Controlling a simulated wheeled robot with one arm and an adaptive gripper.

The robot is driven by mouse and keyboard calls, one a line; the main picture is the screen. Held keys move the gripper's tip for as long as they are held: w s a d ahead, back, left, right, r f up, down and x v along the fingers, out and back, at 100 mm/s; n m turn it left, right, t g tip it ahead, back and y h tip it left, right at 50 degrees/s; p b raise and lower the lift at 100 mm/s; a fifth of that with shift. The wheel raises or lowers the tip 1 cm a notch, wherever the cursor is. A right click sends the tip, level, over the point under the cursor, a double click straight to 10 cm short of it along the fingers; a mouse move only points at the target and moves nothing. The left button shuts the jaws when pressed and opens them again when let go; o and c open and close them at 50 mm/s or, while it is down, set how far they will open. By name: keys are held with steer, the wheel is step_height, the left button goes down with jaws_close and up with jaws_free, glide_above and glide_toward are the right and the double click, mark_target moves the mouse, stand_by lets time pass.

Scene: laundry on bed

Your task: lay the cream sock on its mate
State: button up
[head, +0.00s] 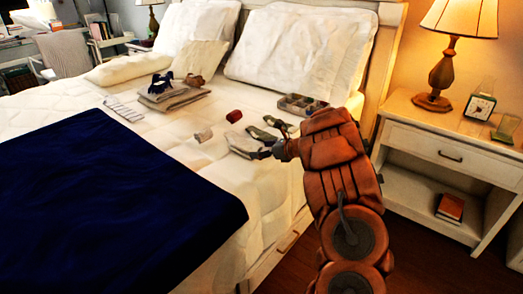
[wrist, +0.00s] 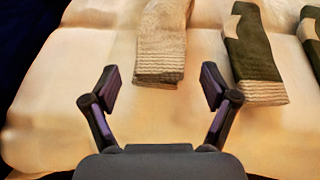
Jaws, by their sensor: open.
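A cream sock (wrist: 162,42) with a ribbed cuff lies on the bed in the wrist view, its cuff toward me. It shows as a pale shape (head: 243,143) beside my gripper in the head view. My gripper (wrist: 159,88) is open and empty, its fingers on either side of the line of the cuff and short of it. In the head view my gripper (head: 266,152) is low over the bed. A small pale bundle (head: 203,135) lies to the left; I cannot tell if it is the mate.
Green socks (wrist: 256,58) with cream patches lie right of the cream sock. A dark red item (head: 234,116), a divided box (head: 302,104) and folded towels (head: 174,98) are farther back. A navy blanket (head: 110,205) covers the near left. A nightstand (head: 440,146) stands right.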

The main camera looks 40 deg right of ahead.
steer(key=shift+r, duration=0.15)
steer(key=v, duration=1.2)
